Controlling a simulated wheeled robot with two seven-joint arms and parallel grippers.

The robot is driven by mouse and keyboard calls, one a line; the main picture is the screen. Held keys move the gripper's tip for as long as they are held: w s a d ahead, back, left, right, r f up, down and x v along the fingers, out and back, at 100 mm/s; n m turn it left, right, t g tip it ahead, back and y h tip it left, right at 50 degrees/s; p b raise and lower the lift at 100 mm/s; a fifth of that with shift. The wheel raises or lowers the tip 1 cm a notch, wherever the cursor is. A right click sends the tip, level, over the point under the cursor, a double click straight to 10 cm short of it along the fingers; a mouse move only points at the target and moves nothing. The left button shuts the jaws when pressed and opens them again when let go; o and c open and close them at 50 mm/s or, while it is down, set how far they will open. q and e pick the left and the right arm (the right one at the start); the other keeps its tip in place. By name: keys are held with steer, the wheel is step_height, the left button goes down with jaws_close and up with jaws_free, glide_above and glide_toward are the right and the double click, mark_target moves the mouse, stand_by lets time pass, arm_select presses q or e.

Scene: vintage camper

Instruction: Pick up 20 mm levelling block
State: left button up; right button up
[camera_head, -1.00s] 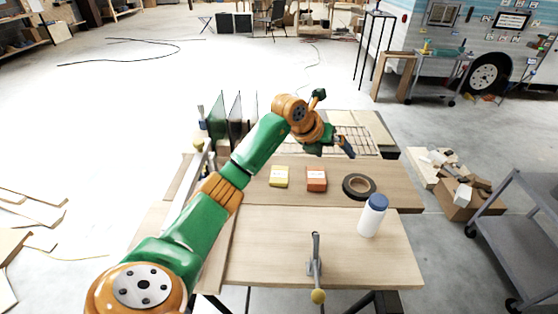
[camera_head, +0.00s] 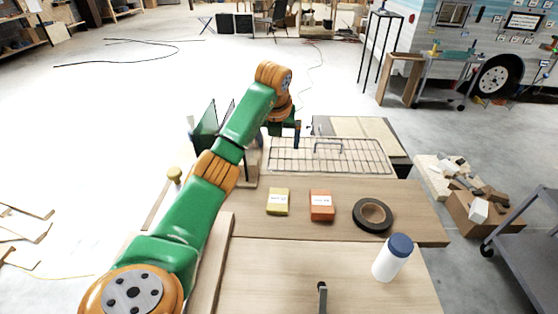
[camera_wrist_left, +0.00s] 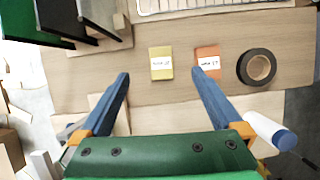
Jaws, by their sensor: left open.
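Two small labelled blocks lie side by side on the wooden board: a yellow one (camera_head: 278,202) and an orange one (camera_head: 321,205). The label print is too small for me to tell which is the 20 mm levelling block. My left gripper (camera_head: 290,133) is over the wire rack, beyond the blocks. In the left wrist view my left gripper (camera_wrist_left: 160,73) is open and empty. There the yellow block (camera_wrist_left: 161,63) shows between the fingertips, and the orange block (camera_wrist_left: 207,62) shows by the right fingertip. Neither block is held. My right gripper is out of view.
A black tape roll (camera_head: 372,215) lies right of the orange block. A white bottle with a blue cap (camera_head: 391,260) stands nearer. The wire rack (camera_head: 340,157) lies behind the blocks, with dark upright panels (camera_head: 206,130) at the left. The board in front of the blocks is mostly clear.

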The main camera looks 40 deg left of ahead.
arm_select(q)
steer(key=b, duration=1.8)
glide_toward(278, 199)
steer(key=shift+x, duration=0.95)
steer(key=p+x, duration=0.1)
steer(key=x, duration=0.5)
steer(key=shift+w+a+f, duration=0.15)
steer(key=shift+f, duration=0.15)
steer(key=shift+f, duration=0.1)
steer(key=c, duration=1.2)
steer(key=shift+c, duration=0.2)
